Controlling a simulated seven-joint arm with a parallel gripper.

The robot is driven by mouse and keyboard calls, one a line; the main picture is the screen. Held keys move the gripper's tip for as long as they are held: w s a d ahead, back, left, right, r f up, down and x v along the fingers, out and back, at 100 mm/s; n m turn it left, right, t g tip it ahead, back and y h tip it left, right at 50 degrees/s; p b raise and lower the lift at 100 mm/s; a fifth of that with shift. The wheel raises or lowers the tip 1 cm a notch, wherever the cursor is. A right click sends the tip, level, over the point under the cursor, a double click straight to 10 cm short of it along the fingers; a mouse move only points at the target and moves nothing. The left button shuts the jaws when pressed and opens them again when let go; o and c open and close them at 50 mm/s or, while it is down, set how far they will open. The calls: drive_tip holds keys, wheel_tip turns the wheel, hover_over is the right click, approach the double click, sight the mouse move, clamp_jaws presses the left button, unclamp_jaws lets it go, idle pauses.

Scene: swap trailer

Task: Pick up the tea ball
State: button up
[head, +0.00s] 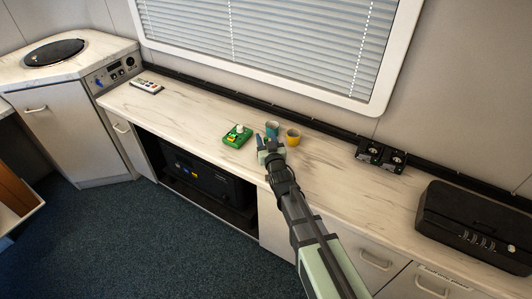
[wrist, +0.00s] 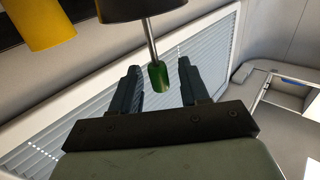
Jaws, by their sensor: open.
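My gripper (head: 266,141) is open over the counter, near the teal cup and yellow cup. In the wrist view its two dark fingers (wrist: 159,68) stand apart. A thin metal rod with a green end (wrist: 158,76) shows between them, with no clear contact. The rod's other end meets a dark rounded shape (wrist: 138,8), cut off by the frame. I cannot tell whether this rod belongs to the tea ball. A small white round thing (head: 240,127) sits on a green and yellow flat object (head: 236,139) left of my gripper. No tea ball is clearly recognisable.
The teal cup (head: 272,127) and yellow cup (head: 293,137) stand close by my gripper; the yellow cup (wrist: 45,22) also shows in the wrist view. A remote (head: 147,86) lies left. Window blinds (head: 260,35) rise behind.

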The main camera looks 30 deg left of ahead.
drive_tip(key=shift+c, duration=0.3)
clamp_jaws()
idle(0.3)
